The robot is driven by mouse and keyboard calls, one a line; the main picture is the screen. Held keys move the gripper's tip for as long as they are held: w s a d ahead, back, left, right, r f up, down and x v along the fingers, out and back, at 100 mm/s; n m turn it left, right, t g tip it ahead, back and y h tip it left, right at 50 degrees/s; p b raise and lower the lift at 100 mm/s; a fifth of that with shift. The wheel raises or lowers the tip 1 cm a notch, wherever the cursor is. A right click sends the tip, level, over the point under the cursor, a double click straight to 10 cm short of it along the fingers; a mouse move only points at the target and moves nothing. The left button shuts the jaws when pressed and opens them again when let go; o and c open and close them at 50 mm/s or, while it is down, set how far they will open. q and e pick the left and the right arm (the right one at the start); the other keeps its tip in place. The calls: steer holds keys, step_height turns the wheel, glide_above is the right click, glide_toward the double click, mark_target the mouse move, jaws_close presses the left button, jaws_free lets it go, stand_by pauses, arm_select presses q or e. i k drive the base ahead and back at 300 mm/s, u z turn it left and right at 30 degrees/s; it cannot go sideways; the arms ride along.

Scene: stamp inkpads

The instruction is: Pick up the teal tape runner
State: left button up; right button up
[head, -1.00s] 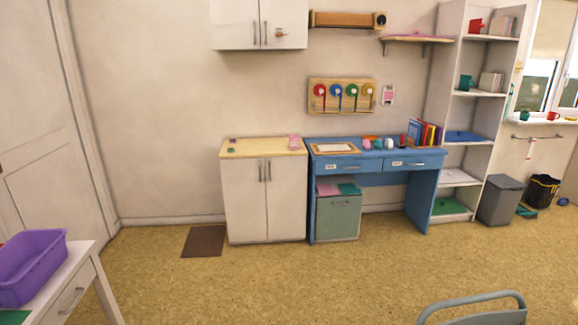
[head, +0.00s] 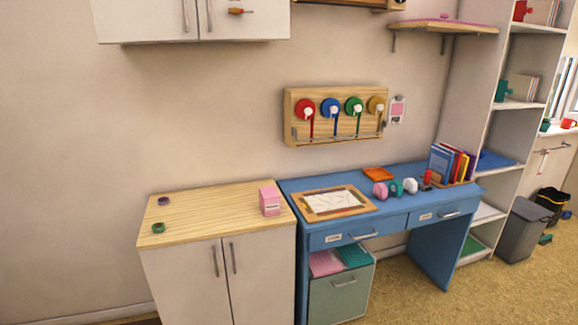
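A small teal rounded item (head: 396,188), which looks like the teal tape runner, sits on the blue desk (head: 300,187). It stands between a similar pink item (head: 380,190) and a white item (head: 410,186), close to both. It is too small to make out in detail. Neither of my grippers is in view.
A framed board (head: 332,202) lies left of them, with an orange item (head: 377,174) behind. Books (head: 452,163) and a red item (head: 427,177) stand to the right. The wooden-topped cabinet (head: 215,215) adjoins the desk and holds a pink box (head: 270,201). A shelf (head: 438,24) hangs above.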

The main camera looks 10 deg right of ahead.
mark_target(395, 187)
steer(key=z, duration=0.65)
steer(key=i, duration=1.7)
steer(key=z, duration=0.8)
